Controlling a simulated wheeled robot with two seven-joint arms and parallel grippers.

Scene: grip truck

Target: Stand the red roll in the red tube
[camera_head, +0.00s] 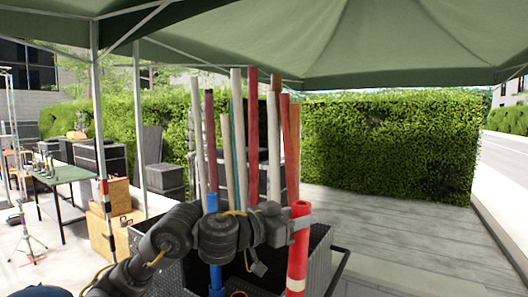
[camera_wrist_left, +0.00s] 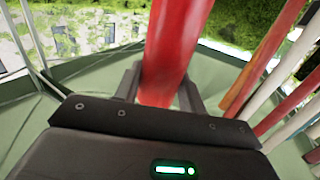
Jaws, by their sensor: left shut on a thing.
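My left gripper (camera_head: 299,223) is shut on the red roll (camera_head: 298,258), which it holds upright at the front right of the dark cart. In the left wrist view the red roll (camera_wrist_left: 166,50) runs between the two fingers. A round orange-red rim (camera_head: 238,294) shows at the bottom edge of the head view, inside the cart; it looks like the open top of the red tube, and the rest of it is cut off. The held roll is to the right of that rim and apart from it. My right gripper is not in view.
The dark cart (camera_head: 319,262) holds several tall rolls, white, red and brown, standing behind my left wrist. A blue tube (camera_head: 215,276) stands in it at left, with a dark red roll (camera_head: 209,140) above. Wooden boxes (camera_head: 113,196) stand farther left; paved floor at right is clear.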

